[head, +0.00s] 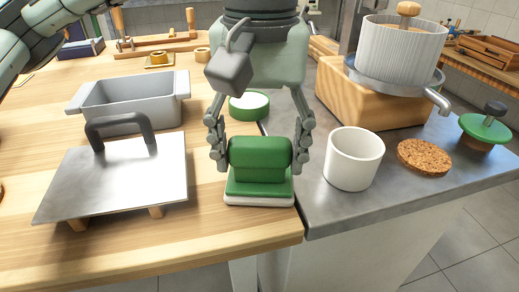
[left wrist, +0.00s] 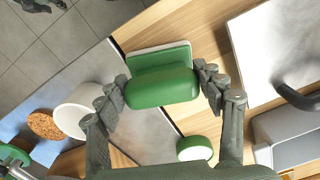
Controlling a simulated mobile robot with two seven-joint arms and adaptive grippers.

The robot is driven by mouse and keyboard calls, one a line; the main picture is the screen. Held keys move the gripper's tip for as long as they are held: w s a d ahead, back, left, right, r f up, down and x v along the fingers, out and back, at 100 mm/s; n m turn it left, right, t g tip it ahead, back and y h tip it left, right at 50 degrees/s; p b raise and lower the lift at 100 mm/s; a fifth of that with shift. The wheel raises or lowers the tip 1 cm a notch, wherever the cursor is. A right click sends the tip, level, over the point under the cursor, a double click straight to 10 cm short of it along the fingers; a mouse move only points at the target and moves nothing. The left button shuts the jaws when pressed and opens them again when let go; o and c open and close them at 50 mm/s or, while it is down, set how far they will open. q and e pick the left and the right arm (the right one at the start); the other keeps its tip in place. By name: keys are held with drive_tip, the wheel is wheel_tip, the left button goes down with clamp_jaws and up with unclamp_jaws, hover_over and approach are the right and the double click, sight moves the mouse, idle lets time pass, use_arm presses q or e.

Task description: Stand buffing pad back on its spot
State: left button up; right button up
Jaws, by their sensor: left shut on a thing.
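The buffing pad (head: 259,187) has a green rounded grip, a green body and a white underside. My left gripper (head: 259,155) is shut on its green grip, one finger at each end. The pad is level, at the front right of the wooden table by the seam with the grey counter. I cannot tell whether its white underside touches the wood. The left wrist view shows the pad (left wrist: 160,85) between both fingers (left wrist: 162,88). No marked spot for it is clearly visible; the area under it is hidden. My right gripper is not in view.
A metal plate with a dark handle (head: 120,185) and a grey tray (head: 135,100) stand left. A green-and-white round thing (head: 249,106) lies behind the pad. A white cup (head: 354,158), cork disc (head: 424,157) and ribbed press (head: 400,50) are right on the counter.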

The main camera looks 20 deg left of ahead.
use_arm(q)
drive_tip(key=o, duration=1.8)
drive_tip(key=shift+r, duration=0.1)
drive_tip(key=shift+r+p, duration=2.4)
drive_tip(key=shift+r, duration=1.5)
